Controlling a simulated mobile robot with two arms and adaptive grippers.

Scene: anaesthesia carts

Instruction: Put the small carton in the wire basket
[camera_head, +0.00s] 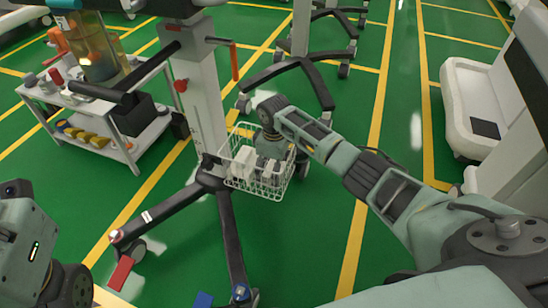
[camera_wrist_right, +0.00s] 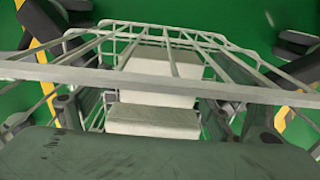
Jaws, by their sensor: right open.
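The wire basket (camera_head: 256,187) hangs on the pole stand in the head view, and its wires cross the right wrist view (camera_wrist_right: 160,78). A small white carton (camera_wrist_right: 152,121) is low inside the basket, between the spread fingers of my right gripper (camera_wrist_right: 142,111). The right gripper is open and points down into the basket; I cannot tell whether a finger touches the carton. A larger white box (camera_wrist_right: 163,70) lies beyond the carton. White box shapes (camera_head: 243,163) also show through the wires in the head view. My left gripper's fingers are not visible; only left arm parts show at lower left.
A white cart (camera_head: 118,153) with bottles and small items stands at left. The stand's dark legs (camera_head: 231,238) spread over the green floor below the basket. White equipment (camera_head: 478,110) stands at right.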

